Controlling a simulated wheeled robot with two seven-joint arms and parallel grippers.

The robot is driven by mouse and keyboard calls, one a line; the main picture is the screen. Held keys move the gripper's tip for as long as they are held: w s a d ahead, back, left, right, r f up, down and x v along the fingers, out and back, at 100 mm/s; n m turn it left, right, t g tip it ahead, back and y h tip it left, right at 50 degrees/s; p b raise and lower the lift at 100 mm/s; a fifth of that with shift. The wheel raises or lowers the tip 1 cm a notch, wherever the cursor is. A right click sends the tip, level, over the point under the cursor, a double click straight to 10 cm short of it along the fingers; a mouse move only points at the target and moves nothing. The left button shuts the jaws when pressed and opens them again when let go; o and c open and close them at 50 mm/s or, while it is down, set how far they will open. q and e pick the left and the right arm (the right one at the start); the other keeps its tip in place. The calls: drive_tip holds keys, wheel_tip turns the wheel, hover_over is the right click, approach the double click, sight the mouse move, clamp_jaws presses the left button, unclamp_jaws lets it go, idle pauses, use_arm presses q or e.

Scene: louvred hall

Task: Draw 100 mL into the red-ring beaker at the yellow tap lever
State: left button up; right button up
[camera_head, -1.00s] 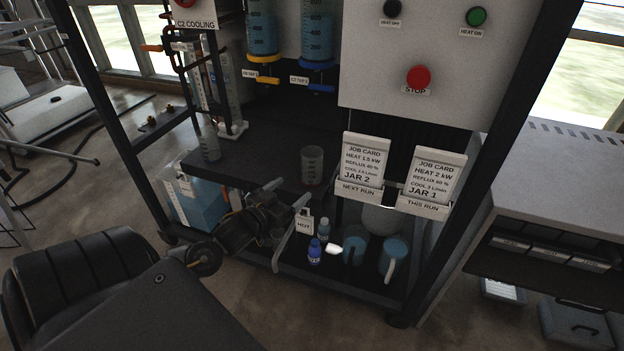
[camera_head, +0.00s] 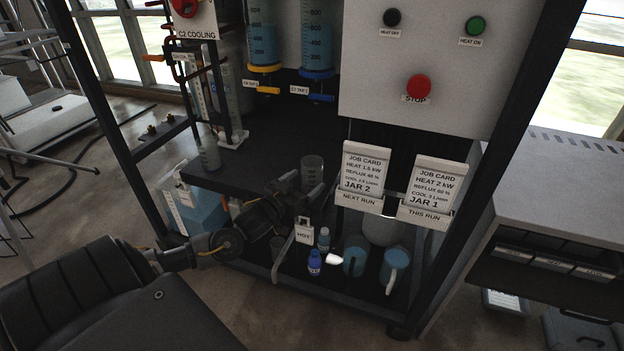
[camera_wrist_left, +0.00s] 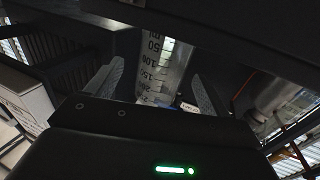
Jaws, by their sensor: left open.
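A clear graduated beaker (camera_head: 312,169) stands upright on the dark shelf (camera_head: 245,165); I cannot make out a ring on it now. My left gripper (camera_head: 308,190) is open at the beaker's near side, its fingers low around it. In the left wrist view a graduated clear vessel (camera_wrist_left: 170,68) shows between the two spread fingers (camera_wrist_left: 160,88); I cannot tell whether they touch it. The yellow tap lever (camera_head: 268,90) sits under the left blue-filled cylinder (camera_head: 262,45), behind and above the beaker. My right gripper is not in view.
A blue tap lever (camera_head: 321,97) hangs under the right cylinder (camera_head: 317,45). Another clear vessel (camera_head: 209,153) stands at the shelf's left. Job cards (camera_head: 366,172) are at right. Below are a HOT sign (camera_head: 304,232), a blue bottle (camera_head: 314,262) and blue-filled jugs (camera_head: 395,265).

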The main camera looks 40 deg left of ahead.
sight(306, 180)
use_arm(q)
drive_tip(key=w, duration=0.3)
drive_tip(key=shift+w+a, duration=0.2)
drive_tip(key=shift+w, duration=0.35)
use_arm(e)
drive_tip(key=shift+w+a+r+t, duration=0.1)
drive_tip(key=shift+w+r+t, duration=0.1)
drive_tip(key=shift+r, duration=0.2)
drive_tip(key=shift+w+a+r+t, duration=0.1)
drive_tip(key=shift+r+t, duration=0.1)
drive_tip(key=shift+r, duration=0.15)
use_arm(q)
drive_tip(key=c, duration=1.1)
drive_tip(key=shift+o, duration=0.2)
